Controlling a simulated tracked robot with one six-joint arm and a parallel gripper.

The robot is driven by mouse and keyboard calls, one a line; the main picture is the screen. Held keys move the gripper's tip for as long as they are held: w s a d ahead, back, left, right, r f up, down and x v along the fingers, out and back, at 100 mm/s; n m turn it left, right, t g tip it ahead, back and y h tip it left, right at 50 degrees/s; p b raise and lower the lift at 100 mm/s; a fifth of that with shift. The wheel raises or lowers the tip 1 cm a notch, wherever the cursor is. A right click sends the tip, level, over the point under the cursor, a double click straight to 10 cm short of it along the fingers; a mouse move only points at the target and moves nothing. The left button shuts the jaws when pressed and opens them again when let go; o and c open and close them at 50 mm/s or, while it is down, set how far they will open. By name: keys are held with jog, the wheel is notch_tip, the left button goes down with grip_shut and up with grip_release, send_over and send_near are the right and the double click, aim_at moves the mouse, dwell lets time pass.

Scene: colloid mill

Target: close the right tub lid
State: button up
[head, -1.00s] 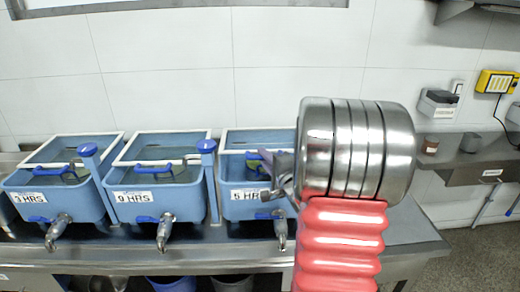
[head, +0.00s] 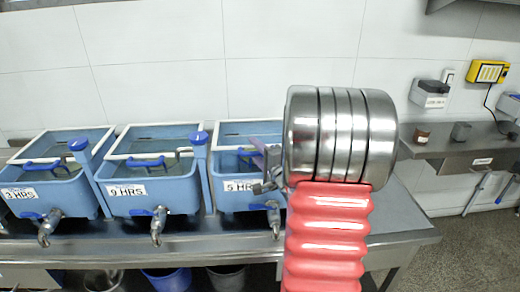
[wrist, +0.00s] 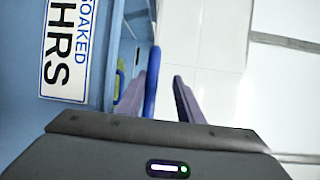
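The right tub (head: 236,198) is a blue box with a tap and an HRS label, at the right of a row of blue tubs in the head view. Its white-framed top (head: 250,129) and part of a blue handle (head: 240,152) show; my arm hides its right side, so I cannot tell how far its lid is open. My gripper (head: 264,166) is at the tub's front right, by the handle. In the wrist view its two purple fingers (wrist: 165,88) are apart, with a blue bar (wrist: 152,80), seemingly the handle, showing between them beside the left finger. The tub's label (wrist: 68,48) is at left.
Two similar tubs, the middle one (head: 150,190) and the left one (head: 45,195), stand alongside, with blue-topped posts (head: 198,150) between tubs. A metal counter (head: 400,228) carries them. Buckets (head: 167,279) sit below. A wall shelf (head: 465,150) is at right.

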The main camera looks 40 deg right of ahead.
jog(key=f+v, duration=0.1)
jog(key=v, duration=1.2)
jog(key=shift+s+r, duration=0.35)
jog(key=shift+r, duration=0.1)
jog(key=shift+a, duration=0.15)
